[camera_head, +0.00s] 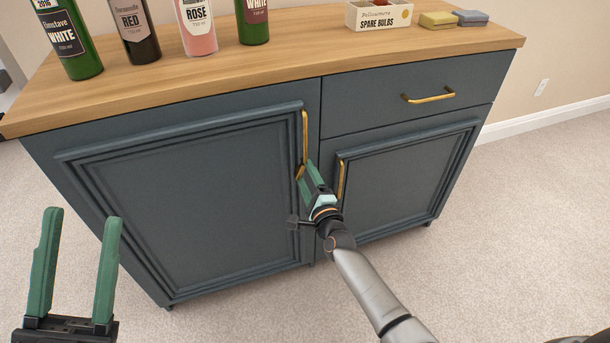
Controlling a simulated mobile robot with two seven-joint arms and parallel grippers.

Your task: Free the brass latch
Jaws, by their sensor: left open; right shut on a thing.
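A blue-grey cabinet (190,195) has a large left door, a smaller right door and a drawer above the right door. Brass pulls show on the left door (305,132), the right door (340,182) and the drawer (430,98). I cannot make out a separate brass latch. My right gripper (304,172) is shut on the lower end of the left door's brass handle, and its fingers partly hide that end. Both doors and the drawer look closed. My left gripper (83,215) is open and empty at the lower left, in front of the cabinet.
Several bottles (135,32) stand along the back left of the wooden top (250,70). A spare bulbs box (378,15), a yellow sponge (438,19) and a grey one (470,17) sit at its right. Pale carpet (520,220) is clear to the right.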

